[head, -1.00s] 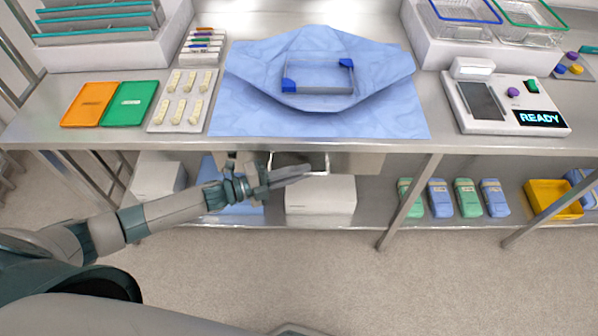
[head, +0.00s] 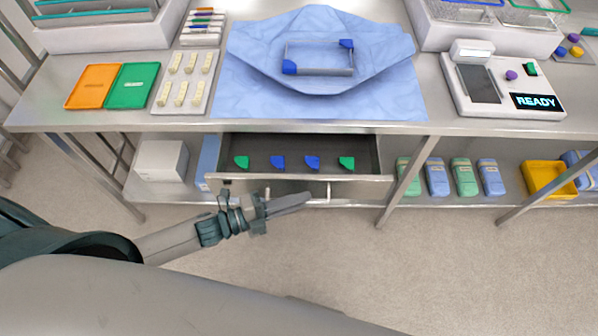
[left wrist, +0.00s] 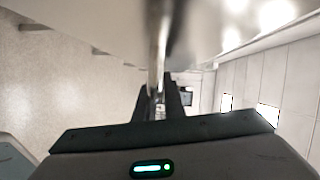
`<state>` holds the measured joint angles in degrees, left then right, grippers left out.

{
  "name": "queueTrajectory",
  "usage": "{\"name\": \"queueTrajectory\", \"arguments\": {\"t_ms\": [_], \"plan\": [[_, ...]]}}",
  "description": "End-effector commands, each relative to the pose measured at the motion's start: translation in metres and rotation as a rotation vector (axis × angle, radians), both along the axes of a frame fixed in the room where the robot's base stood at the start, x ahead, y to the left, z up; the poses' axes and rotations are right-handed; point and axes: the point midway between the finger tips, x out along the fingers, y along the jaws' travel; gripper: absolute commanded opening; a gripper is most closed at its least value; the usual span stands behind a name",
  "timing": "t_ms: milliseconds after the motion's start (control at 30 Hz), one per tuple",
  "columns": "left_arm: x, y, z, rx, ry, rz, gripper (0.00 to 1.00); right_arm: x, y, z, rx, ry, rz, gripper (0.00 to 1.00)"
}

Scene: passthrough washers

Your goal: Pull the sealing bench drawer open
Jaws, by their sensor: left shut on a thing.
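The sealing bench drawer (head: 222,186) is pulled out from under the bench top in the head view. Its dark inside shows, with green and blue corner pieces (head: 312,162) lying in a row. The drawer's bar handle (head: 328,190) is on its front. My left gripper (head: 308,198) is at the handle, shut on it. In the left wrist view the metal handle bar (left wrist: 159,50) runs down between the fingers (left wrist: 160,103). The exact contact at the fingertips is partly hidden in the head view. My right gripper is not in view.
The bench top (head: 120,122) carries a blue wrap (head: 240,95) with a frame, orange and green plates, and a sealing device (head: 500,85) reading READY. Bench legs (head: 405,185) stand beside the drawer. Packs and a yellow bin (head: 545,178) are on the lower shelf. Floor in front is clear.

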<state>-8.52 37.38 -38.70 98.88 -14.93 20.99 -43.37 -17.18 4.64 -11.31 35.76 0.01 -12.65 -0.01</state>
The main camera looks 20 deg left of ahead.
Motion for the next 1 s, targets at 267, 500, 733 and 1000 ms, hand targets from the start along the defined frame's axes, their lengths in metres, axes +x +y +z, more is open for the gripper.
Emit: {"name": "queueTrajectory", "arguments": {"t_ms": [267, 500, 733, 1000], "plan": [[-0.075, -0.021, 0.000, -0.001, 0.005, 0.001, 0.00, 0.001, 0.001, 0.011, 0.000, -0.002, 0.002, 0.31], [-0.116, -0.033, 0.000, 0.000, 0.003, 0.000, 0.00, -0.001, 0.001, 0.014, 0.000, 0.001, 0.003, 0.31], [-0.132, -0.038, 0.000, 0.001, 0.000, 0.000, 0.00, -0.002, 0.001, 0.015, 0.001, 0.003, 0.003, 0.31], [-0.133, -0.038, -0.001, 0.001, -0.002, 0.000, 0.00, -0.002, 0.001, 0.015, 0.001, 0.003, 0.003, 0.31]]}}
